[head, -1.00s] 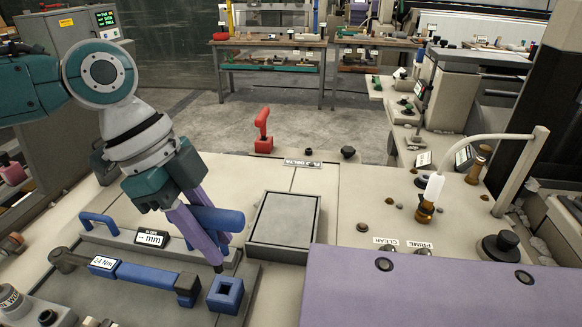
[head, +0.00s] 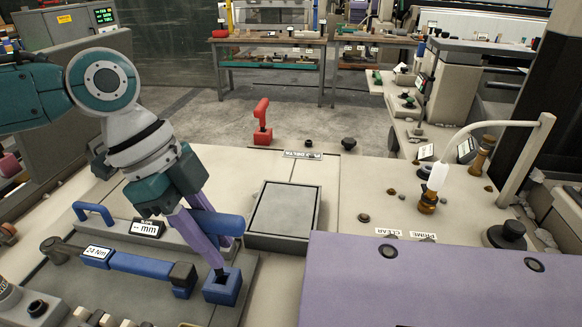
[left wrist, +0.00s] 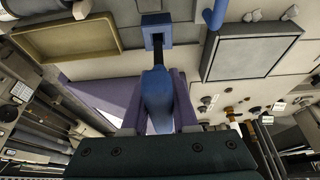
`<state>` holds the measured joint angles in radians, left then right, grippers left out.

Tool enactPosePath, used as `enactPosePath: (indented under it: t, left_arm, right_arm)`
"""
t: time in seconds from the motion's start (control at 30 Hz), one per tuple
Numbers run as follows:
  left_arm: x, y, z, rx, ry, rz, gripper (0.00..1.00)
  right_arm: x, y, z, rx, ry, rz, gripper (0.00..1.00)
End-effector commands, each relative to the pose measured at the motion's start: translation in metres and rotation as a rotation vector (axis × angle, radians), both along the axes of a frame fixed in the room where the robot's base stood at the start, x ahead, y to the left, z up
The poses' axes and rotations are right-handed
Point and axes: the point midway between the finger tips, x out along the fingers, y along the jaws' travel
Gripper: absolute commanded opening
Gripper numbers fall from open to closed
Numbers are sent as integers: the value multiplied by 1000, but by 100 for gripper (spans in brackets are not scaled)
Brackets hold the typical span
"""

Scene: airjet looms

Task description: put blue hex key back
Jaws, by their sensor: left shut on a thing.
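My left gripper (head: 211,226) is shut on the blue handle of the hex key (head: 222,222). In the head view the key's dark shaft points down, and its tip is at the square opening of the blue holder (head: 222,291). I cannot tell how far the tip is inside. In the left wrist view the blue handle (left wrist: 157,97) lies between the purple fingers, in line with the blue holder (left wrist: 156,22). My right gripper is not in view.
A torque wrench with a blue handle (head: 142,264) lies left of the holder. A grey square tray (head: 286,213) stands to the right, near a purple panel (head: 440,275). A red lever (head: 262,122) rises behind. A blue bar handle (head: 93,211) is at left.

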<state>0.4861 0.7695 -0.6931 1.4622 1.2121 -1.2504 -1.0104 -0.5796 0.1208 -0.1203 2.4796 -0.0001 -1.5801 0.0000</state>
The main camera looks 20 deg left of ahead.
Motion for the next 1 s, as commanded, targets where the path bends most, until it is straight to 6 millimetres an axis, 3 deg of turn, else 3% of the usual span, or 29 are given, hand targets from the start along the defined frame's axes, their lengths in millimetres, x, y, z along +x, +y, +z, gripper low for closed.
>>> enactPosePath:
  t: [0.97,1.0]
  left_arm:
    - [0,0,-47,0,0,0,0]
    - [0,0,-46,0,0,0,30]
  right_arm:
    - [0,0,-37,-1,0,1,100]
    - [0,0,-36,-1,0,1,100]
